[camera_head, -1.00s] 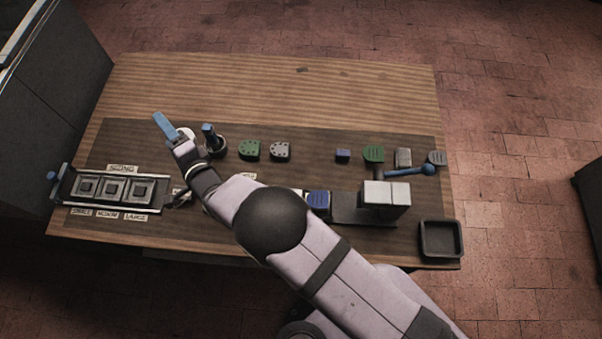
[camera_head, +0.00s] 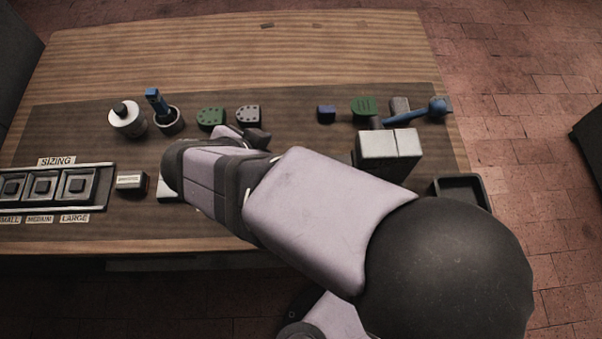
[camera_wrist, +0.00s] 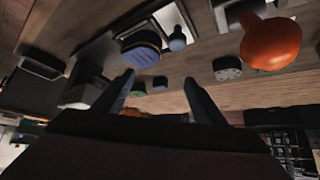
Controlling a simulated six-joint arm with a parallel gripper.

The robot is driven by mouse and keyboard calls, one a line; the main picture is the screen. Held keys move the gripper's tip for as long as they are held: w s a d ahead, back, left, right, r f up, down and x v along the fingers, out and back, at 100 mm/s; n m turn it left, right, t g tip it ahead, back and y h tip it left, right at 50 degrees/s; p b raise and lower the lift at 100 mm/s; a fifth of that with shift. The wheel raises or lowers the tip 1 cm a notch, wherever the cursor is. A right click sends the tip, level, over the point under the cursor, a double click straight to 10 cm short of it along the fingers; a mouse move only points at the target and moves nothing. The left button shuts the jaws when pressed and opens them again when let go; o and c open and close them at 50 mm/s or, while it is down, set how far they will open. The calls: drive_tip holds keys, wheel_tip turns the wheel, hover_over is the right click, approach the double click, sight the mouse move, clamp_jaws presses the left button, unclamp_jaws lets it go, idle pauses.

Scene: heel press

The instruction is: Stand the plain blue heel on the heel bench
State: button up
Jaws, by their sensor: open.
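In the wrist view, my gripper (camera_wrist: 163,100) is open, its two dark fingers apart with nothing between them. A dark blue heel with ribbed-looking markings (camera_wrist: 141,50) lies beyond the fingers, up and left of the gap. A small blue block (camera_wrist: 160,83) shows farther off between the fingertips; it also stands on the mat in the head view (camera_head: 326,114). I cannot tell for sure which blue piece is plain. In the head view my arm covers the middle front of the table. I cannot make out the heel bench for certain.
In the head view, a sizing fixture (camera_head: 45,186) sits left, with a white jar (camera_head: 127,119) and a brush pot (camera_head: 169,122) behind. Green (camera_head: 211,118) and grey (camera_head: 248,115) dotted heels stand mid-back. The press block (camera_head: 388,150), blue lever (camera_head: 418,112) and black tray (camera_head: 462,187) are right.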

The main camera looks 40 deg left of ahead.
drive_tip(key=s+d+m+t, duration=0.1)
drive_tip(key=s+d, duration=0.3)
drive_tip(key=shift+p+x, duration=0.7)
drive_tip(key=shift+x, duration=3.3)
drive_tip(key=c, duration=0.9)
drive_tip(key=shift+c, duration=0.2)
wheel_tip(320, 180, up, 10)
drive_tip(key=b, duration=0.1)
